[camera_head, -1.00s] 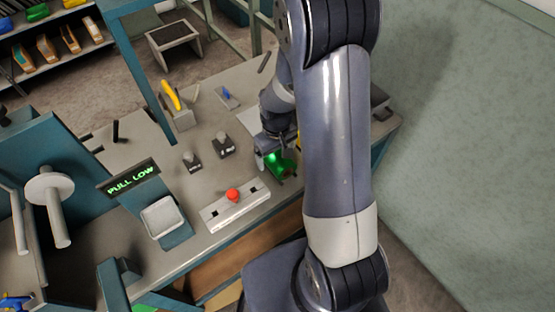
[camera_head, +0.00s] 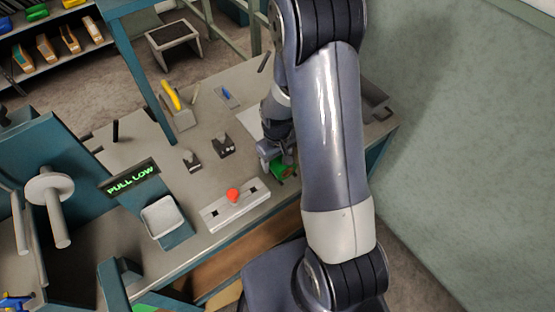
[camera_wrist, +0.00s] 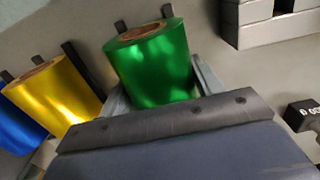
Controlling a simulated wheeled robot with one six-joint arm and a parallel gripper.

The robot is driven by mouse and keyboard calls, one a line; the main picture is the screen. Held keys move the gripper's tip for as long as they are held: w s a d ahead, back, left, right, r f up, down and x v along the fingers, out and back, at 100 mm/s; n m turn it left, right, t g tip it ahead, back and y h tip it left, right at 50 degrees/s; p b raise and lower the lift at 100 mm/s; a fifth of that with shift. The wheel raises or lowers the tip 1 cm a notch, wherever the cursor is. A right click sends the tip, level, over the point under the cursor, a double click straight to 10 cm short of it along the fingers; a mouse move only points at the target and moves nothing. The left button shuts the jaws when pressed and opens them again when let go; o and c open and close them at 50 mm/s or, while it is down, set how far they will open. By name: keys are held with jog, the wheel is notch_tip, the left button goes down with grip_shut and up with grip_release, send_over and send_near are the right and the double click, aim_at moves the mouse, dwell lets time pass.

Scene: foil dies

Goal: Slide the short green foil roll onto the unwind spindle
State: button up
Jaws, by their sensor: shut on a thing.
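The short green foil roll (camera_wrist: 152,62) is between the fingers of my gripper (camera_wrist: 158,90) in the wrist view, its cardboard core end facing away. My gripper is shut on it. In the head view the green roll (camera_head: 284,170) shows just below my gripper (camera_head: 272,160), over the right part of the bench; part of it is hidden by the gripper. The unwind spindle is likely the pale rod with a round flange (camera_head: 58,225) on the teal machine at the left, far from my gripper. It looks empty.
A gold roll (camera_wrist: 55,90) and a blue roll (camera_wrist: 18,125) lie beside the green one. A red button (camera_head: 233,195) on a white plate, a "PULL LOW" sign (camera_head: 130,178) and a square tray (camera_head: 163,216) lie between my gripper and the spindle.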

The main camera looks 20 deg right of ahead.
jog(key=c, duration=0.4)
jog(key=shift+r, duration=0.15)
